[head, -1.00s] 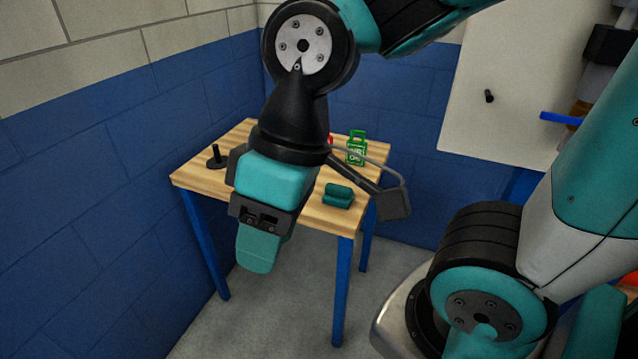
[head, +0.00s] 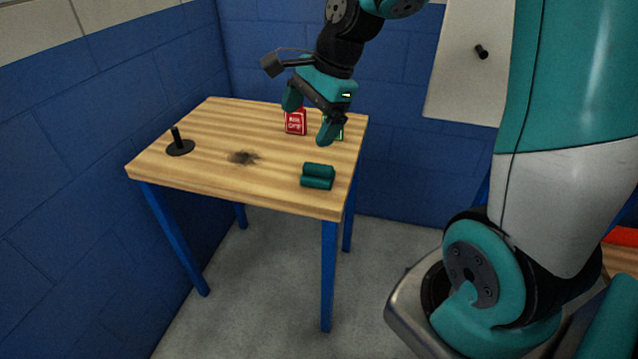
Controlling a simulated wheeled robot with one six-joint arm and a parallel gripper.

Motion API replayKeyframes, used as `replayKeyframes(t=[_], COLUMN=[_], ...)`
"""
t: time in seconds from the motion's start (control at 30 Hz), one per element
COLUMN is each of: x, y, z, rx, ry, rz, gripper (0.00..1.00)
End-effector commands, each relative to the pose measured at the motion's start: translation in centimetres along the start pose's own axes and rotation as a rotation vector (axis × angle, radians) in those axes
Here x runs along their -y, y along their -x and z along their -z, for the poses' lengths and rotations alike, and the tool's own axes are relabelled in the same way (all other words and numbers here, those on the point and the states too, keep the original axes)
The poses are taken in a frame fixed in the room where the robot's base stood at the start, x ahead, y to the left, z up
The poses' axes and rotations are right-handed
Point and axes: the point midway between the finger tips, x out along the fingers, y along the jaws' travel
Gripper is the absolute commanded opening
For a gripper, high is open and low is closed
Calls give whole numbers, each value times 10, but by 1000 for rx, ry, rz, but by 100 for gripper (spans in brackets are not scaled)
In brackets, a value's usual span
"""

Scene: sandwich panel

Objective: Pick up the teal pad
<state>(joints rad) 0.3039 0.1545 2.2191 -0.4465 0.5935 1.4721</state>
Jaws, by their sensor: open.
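The teal pad (head: 317,176) lies on the wooden table near its front right corner. It looks like a small, dark teal block with a groove along it. My gripper (head: 308,122) is above the back right part of the table, up and behind the pad, with its two teal fingers spread apart and pointing down. It is open and holds nothing that I can see. The pad is clear of the fingers and fully in view.
A red tag with white lettering (head: 295,122) stands behind my gripper. A green item (head: 339,133) is mostly hidden by the right finger. A black peg on a round base (head: 179,144) stands at the table's left. A dark smudge (head: 243,158) marks the otherwise bare tabletop (head: 220,125).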

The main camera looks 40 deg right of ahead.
Motion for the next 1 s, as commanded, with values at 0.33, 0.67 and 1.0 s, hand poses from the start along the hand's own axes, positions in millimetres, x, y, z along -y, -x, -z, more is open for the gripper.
replayKeyframes(t=[0.33,0.67,1.0], x=[15,18,24], y=[-28,-84,-143], z=[134,145,149], rx=[-33,-32,-33], ry=[-910,-969,-966], rz=[102,102,107], gripper=[94,94,94])
